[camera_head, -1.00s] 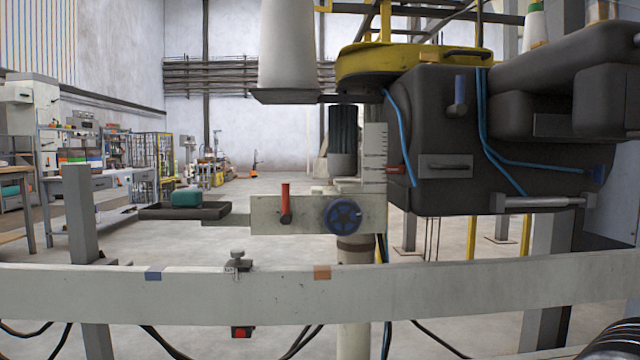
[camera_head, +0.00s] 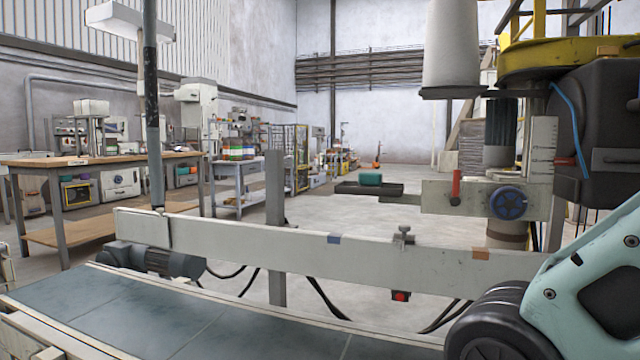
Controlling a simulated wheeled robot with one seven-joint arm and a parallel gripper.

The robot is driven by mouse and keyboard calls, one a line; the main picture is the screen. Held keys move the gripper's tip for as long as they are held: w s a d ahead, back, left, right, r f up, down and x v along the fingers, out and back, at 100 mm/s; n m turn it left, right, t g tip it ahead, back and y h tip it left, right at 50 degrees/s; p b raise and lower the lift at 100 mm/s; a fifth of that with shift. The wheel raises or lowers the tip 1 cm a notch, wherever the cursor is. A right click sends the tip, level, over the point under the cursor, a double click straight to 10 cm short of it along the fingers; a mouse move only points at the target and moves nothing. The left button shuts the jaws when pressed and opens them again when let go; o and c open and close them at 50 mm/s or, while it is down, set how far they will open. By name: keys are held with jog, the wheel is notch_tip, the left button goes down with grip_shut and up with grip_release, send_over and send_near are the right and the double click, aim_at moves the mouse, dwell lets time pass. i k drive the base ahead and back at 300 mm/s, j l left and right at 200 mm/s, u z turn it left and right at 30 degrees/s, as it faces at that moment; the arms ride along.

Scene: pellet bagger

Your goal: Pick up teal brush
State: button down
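A small teal block-shaped thing, which looks like the teal brush (camera_head: 369,178), sits on a shallow dark tray (camera_head: 352,188). Its bristles cannot be made out. The tray stands out to the left of a pale bracket with a red handle (camera_head: 455,187) and a blue handwheel (camera_head: 508,202), beyond the conveyor rail. Part of my arm shows at the lower right, but my gripper is out of view.
A long pale rail (camera_head: 300,246) crosses between me and the tray, with a dark conveyor belt (camera_head: 160,315) in front. The dark machine body (camera_head: 600,130) is at right, below a yellow ring. A wooden workbench (camera_head: 100,158) stands at left. Open floor lies behind the tray.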

aim_at(365, 179)
jog(key=i+j, duration=0.3)
jog(key=j, duration=0.15)
jog(key=i+j+z, duration=0.15)
jog(key=i+j, duration=0.5)
jog(key=j, duration=0.3)
jog(key=l+z, duration=0.05)
